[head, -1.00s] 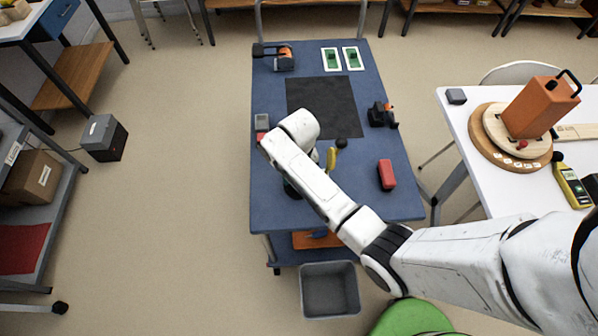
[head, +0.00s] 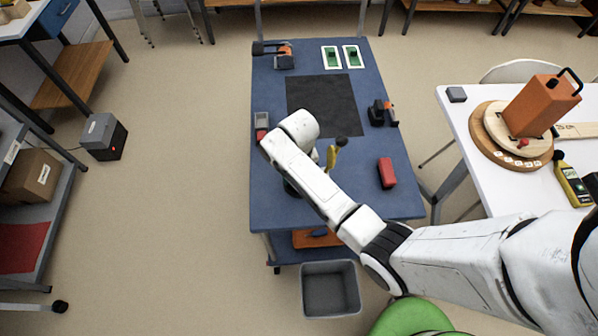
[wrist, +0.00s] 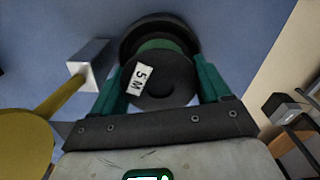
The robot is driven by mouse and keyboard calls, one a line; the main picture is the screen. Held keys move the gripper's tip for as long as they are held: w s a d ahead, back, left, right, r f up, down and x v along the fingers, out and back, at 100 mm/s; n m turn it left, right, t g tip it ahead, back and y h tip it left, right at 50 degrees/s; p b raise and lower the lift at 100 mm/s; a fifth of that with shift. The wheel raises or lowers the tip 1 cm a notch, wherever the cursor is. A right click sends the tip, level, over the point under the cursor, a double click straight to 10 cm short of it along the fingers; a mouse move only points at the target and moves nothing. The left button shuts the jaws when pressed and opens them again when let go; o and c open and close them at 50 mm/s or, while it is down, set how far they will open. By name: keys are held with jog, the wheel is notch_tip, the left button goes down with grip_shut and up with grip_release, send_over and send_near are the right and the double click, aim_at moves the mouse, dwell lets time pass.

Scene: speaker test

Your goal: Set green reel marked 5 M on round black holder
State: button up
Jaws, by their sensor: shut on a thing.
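My gripper (wrist: 160,70) shows in the wrist view, its two green fingers shut on the sides of the green reel (wrist: 158,45). The reel has a green core and a dark round face with a white label reading 5 M. A wider black disc (wrist: 130,38) lies behind the core; I cannot tell whether it is the reel's far flange or the round black holder. In the head view my white arm hides the gripper. A dark round thing (head: 291,188) peeks out beside the arm on the blue table (head: 275,212); its identity is unclear.
A yellow tool (head: 331,158) stands close to my arm and shows near the gripper in the wrist view (wrist: 60,95). A red block (head: 387,173) lies to the right. A black mat (head: 322,97) lies farther back. A grey bin (head: 330,288) stands below the table's front.

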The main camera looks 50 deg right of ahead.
jog(key=shift+f, duration=0.45)
jog(key=shift+r+p, duration=0.85)
jog(key=shift+r, duration=0.05)
dwell(0.6)
jog(key=shift+f+b, duration=0.55)
jog(key=shift+f, duration=0.3)
dwell(0.5)
jog(key=o, duration=0.8)
jog(key=shift+o, duration=0.2)
jog(key=shift+r, duration=0.1)
jog(key=shift+r+p, duration=0.6)
jog(key=shift+r, duration=4.8)
jog(key=shift+a, duration=0.1)
